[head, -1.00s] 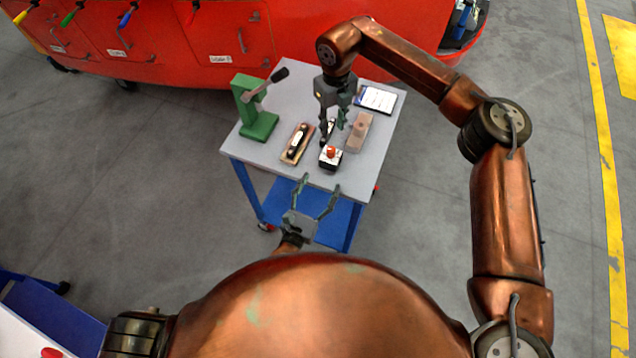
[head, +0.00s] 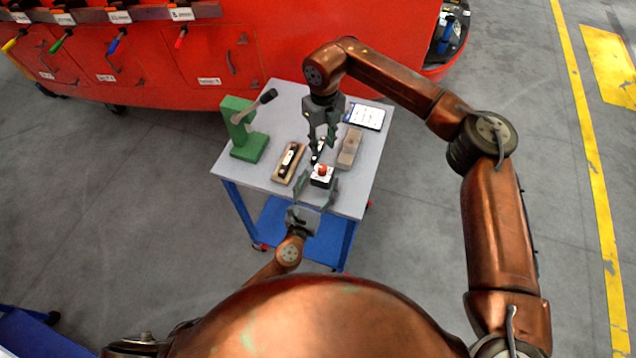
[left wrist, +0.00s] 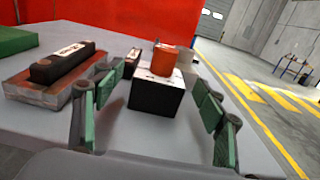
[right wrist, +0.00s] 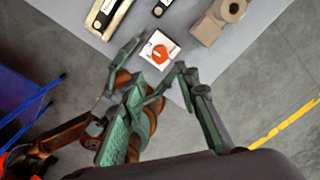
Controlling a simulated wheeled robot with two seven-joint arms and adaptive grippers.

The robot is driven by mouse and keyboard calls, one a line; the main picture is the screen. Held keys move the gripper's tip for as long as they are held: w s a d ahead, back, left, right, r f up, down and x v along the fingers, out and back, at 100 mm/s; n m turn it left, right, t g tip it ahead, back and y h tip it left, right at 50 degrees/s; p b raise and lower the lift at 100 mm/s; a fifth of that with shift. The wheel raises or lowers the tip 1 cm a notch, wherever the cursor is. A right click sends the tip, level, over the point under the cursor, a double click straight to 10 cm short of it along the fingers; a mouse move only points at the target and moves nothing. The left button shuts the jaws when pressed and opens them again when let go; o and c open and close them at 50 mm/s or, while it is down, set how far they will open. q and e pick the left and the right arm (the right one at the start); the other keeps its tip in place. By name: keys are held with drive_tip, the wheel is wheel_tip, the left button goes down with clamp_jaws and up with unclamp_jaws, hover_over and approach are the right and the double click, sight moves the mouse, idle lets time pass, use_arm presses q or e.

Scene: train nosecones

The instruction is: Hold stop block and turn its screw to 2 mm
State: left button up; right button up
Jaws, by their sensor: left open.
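The stop block appears to be the small black block (head: 322,176) with a white top and an orange-red knob (head: 323,168), upright near the table's front edge. In the left wrist view the block (left wrist: 156,96) sits ahead between the spread fingers of my left gripper (left wrist: 156,74), with gaps on both sides. In the head view my left gripper (head: 317,185) is open, low at the block's near side. My right gripper (head: 321,153) is above and behind the block, pointing down. In the right wrist view its fingertips (right wrist: 157,57) are apart, with the knob (right wrist: 159,54) showing between them.
On the grey table (head: 263,176) stand a green lever press (head: 243,135), a wooden block with a black bar (head: 288,162), a brownish block (head: 349,148) and a white tablet or sheet (head: 367,117). A dark small item lies behind the stop block. A red train body stands behind.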

sight(322, 168)
use_arm(q)
drive_tip(key=shift+c, duration=0.7)
drive_tip(key=c, duration=1.4)
use_arm(e)
drive_tip(key=shift+o, duration=1.4)
drive_tip(key=shift+m, duration=0.3)
wheel_tip(322, 168, down, 11)
drive_tip(key=m, duration=0.4)
drive_tip(key=shift+r+m, duration=0.1)
drive_tip(key=shift+m, duration=0.2)
drive_tip(key=shift+c, duration=0.3)
clamp_jaws()
